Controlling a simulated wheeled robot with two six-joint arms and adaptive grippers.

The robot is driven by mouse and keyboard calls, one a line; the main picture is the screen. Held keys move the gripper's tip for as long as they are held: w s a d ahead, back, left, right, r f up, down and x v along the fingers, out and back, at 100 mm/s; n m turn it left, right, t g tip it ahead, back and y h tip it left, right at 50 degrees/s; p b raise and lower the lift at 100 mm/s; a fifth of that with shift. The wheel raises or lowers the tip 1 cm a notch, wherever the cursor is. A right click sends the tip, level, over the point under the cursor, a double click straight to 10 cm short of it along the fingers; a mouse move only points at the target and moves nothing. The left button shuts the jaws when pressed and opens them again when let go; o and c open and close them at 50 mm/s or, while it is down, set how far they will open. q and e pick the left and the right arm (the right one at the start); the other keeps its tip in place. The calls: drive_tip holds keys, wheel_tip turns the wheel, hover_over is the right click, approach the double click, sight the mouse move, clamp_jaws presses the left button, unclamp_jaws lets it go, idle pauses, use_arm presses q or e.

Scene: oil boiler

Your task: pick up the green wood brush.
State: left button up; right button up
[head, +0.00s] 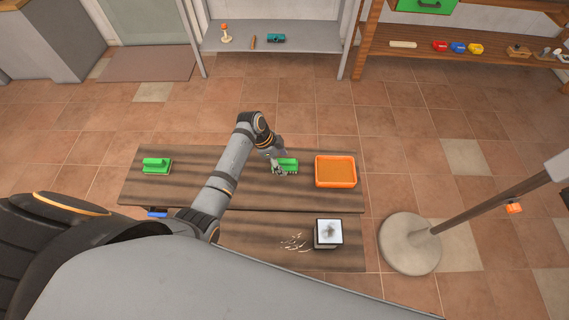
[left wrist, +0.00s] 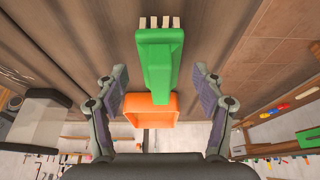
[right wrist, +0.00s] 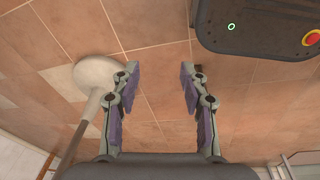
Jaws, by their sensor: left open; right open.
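A green brush (head: 289,164) with pale bristles lies on the wooden bench, left of the orange tray (head: 335,157). My left gripper (head: 279,167) is right at this brush, partly covering it. In the left wrist view the green brush (left wrist: 160,60) lies lengthwise between the open fingers of the left gripper (left wrist: 158,80), with a gap on each side. A second green brush-like item (head: 157,165) sits at the bench's left end. My right gripper (right wrist: 159,72) is open and empty above the tiled floor; it does not show in the head view.
A lower bench (head: 270,261) in front holds a white-topped box (head: 328,233) and small pale scraps. A lamp-like stand with a round base (head: 409,243) is at right. Shelves (head: 270,37) with tools stand at the back. Tiled floor between bench and shelves is free.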

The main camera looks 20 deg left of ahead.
use_arm(q)
drive_tip(key=shift+x, duration=1.15)
drive_tip(key=shift+w+d+f, duration=0.1)
drive_tip(key=c, duration=1.3)
use_arm(e)
drive_tip(key=shift+s, duration=0.9)
use_arm(q)
wheel_tip(320, 180, up, 3)
drive_tip(key=shift+r, duration=0.1)
drive_tip(key=s+d+r+b, duration=0.2)
drive_tip(key=s+r, duration=0.8)
drive_tip(key=s, duration=0.4)
drive_tip(key=shift+d, duration=0.2)
use_arm(e)
drive_tip(key=shift+s+f, duration=0.1)
drive_tip(key=shift+f, duration=0.75)
use_arm(q)
drive_tip(key=shift+w, duration=0.1)
